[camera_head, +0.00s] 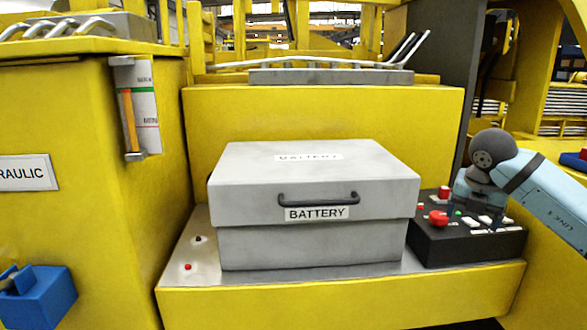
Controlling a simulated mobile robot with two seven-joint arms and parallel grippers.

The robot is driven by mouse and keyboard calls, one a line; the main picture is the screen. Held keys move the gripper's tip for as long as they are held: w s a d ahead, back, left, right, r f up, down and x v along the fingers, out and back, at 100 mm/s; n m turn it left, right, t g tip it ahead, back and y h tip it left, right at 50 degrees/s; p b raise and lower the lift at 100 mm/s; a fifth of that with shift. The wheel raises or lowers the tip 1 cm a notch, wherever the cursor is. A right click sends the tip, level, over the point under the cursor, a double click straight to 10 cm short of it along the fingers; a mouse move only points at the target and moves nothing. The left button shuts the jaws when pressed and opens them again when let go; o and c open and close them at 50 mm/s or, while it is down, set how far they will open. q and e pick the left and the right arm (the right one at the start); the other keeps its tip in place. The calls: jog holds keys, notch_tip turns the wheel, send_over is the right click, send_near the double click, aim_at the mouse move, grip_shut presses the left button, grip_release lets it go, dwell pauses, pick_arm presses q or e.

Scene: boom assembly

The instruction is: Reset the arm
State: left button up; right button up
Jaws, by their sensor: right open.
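My right arm comes in from the right edge and bends at a grey wrist joint. My right gripper (470,200) is low over the far part of a black control box (468,248). Its fingers are small and partly hidden among the controls, so I cannot tell whether it touches any of them. The box has a red mushroom button (438,217), a red knob (445,193), a small green button and several white switches. My left gripper is not in view.
A grey battery box (313,245) with a closed lid and dark handle stands left of the control box on a yellow ledge (340,303). A yellow hydraulic tank (85,130) with a level gauge (137,108) is at left. A blue block (45,300) sits lower left.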

jog(key=a+f+n+g+y+p, duration=0.1)
jog(key=a+f+n+y, duration=0.35)
jog(key=a+f, duration=0.55)
jog(key=s+a+f+m+t+y+p, duration=0.1)
jog(key=s+a+f+m+y+p, duration=0.1)
jog(key=s+a+y, duration=0.6)
jog(key=s+a+f+m+y+p, duration=0.1)
jog(key=s+a+m+y, duration=0.1)
jog(key=s+a+y, duration=0.55)
pick_arm(q)
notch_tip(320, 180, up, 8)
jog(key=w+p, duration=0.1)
jog(key=p, duration=0.3)
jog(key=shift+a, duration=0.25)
pick_arm(e)
jog(key=s+d+f+m+t+h, duration=0.3)
jog(key=s+f+m+h, duration=0.4)
jog(key=f+m, duration=0.5)
jog(key=s+d+f+m+t+h, duration=0.4)
jog(key=s+f+m+h, duration=0.3)
jog(key=s+f+m, duration=0.3)
notch_tip(320, 180, down, 2)
jog(key=m, duration=0.4)
jog(key=shift+d+t+h, duration=0.3)
jog(key=shift+d+h, duration=0.05)
jog(key=shift+h, duration=0.05)
